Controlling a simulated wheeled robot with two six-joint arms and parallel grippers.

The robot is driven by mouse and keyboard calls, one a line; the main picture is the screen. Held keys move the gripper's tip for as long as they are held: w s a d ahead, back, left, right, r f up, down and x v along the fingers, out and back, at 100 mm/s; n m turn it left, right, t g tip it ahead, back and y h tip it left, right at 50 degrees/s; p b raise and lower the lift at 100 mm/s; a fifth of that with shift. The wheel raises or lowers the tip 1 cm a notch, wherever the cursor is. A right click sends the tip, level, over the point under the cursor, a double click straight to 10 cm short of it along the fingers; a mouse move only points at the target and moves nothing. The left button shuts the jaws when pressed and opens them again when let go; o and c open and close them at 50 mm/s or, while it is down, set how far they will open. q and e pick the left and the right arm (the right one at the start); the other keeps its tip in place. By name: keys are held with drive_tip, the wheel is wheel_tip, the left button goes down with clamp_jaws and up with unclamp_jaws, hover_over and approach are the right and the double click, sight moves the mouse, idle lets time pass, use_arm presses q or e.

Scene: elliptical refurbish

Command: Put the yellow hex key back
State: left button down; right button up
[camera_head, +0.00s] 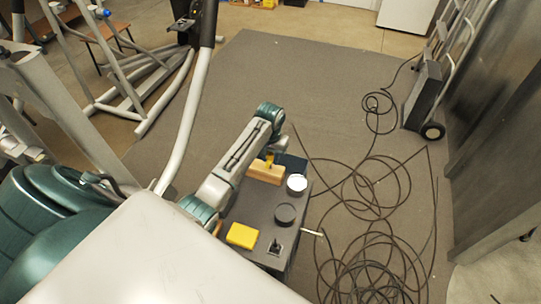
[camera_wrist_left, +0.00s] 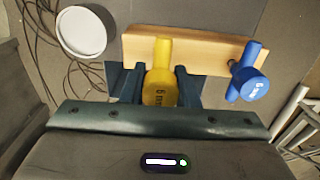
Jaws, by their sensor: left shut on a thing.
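The yellow hex key (camera_wrist_left: 161,82) is between the two fingers of my left gripper (camera_wrist_left: 163,88), which is shut on it. In the left wrist view its far end overlaps the light wooden holder block (camera_wrist_left: 205,52); I cannot tell whether it is seated in a hole. A blue hex key (camera_wrist_left: 248,75) stands at the right part of that block. In the head view the wooden block (camera_head: 264,173) is on the cart top, with a bit of the yellow hex key (camera_head: 269,160) showing above it; my left arm hides part of this area. My right gripper is out of view.
The dark cart top (camera_head: 257,207) also bears a white-topped round container (camera_head: 297,184), a dark round container (camera_head: 285,214), a yellow box (camera_head: 241,235) and a small dark square item (camera_head: 275,248). Tangled cables (camera_head: 365,250) lie on the floor right of the cart. Exercise-machine bars stand left.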

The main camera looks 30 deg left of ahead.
use_arm(q)
drive_tip(key=shift+f, duration=0.55)
drive_tip(key=shift+f, duration=0.15)
drive_tip(key=shift+f, duration=0.35)
drive_tip(key=c, duration=1)
unclamp_jaws()
drive_tip(key=shift+c, duration=0.2)
wheel_tip(320, 180, up, 11)
drive_tip(key=b, duration=0.2)
drive_tip(key=shift+b, duration=0.3)
drive_tip(key=shift+f, duration=0.1)
